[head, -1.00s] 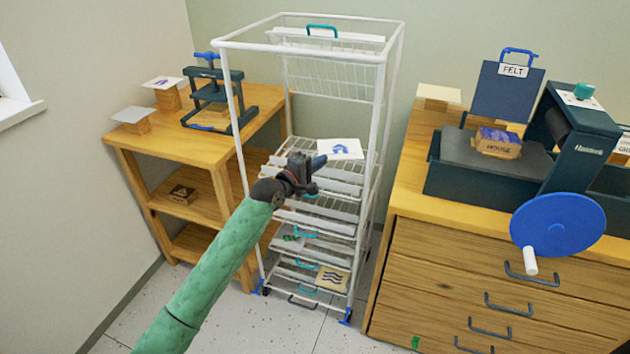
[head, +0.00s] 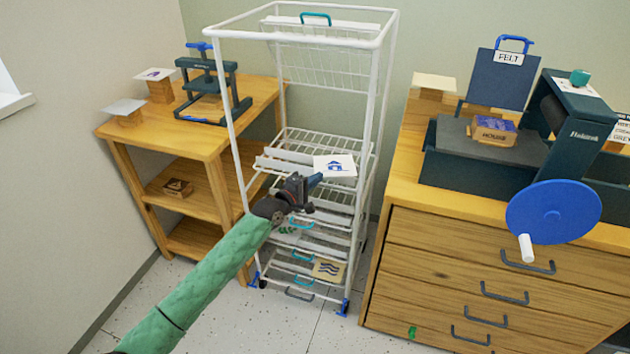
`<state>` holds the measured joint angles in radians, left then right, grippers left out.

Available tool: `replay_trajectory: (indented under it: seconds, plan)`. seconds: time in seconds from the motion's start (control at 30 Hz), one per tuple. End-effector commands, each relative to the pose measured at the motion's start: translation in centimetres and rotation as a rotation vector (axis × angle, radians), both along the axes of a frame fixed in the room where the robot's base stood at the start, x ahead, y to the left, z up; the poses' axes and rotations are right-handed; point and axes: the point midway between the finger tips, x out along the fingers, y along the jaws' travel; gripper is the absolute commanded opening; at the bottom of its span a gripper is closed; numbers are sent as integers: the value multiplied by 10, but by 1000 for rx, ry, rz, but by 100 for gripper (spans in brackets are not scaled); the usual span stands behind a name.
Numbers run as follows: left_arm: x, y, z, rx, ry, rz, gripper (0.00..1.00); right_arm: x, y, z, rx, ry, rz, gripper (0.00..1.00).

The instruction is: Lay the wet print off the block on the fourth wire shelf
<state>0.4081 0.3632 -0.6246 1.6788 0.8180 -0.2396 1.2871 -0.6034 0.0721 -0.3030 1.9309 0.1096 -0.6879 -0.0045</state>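The wet print (head: 334,166), a white sheet with a blue house on it, is held out flat at the tips of my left gripper (head: 315,179). The blue fingertips are closed at its left edge. The gripper and print are inside the tall white wire rack (head: 368,110), above its lower shelves. The exact gap to the shelf beneath cannot be told. The house block (head: 492,138), with blue ink on top, sits on the press bed at right. My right gripper is not in view.
Upper shelves (head: 310,67) are tipped up; lower ones lie flat. A patterned tan print (head: 328,270) lies on a low shelf. Rack posts stand close around my arm. A wooden stand (head: 190,140) is left, the drawer cabinet (head: 450,270) right.

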Motion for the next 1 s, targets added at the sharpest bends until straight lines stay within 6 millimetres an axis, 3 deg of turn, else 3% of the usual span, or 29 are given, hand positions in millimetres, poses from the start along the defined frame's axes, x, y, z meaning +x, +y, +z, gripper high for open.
replay_trajectory:
  seconds: [0.47, 0.5, 0.6, 1.0]
  plan:
    - [0, 0, -3, -1, -1, 0, 0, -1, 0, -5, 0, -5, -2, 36]
    - [0, 0, -3, -1, -1, 0, 10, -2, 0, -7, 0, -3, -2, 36]
    - [0, 0, -3, -1, -1, 0, 24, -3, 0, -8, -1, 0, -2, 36]
    - [-3, 2, -1, -1, 1, 0, 24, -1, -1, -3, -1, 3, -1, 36]
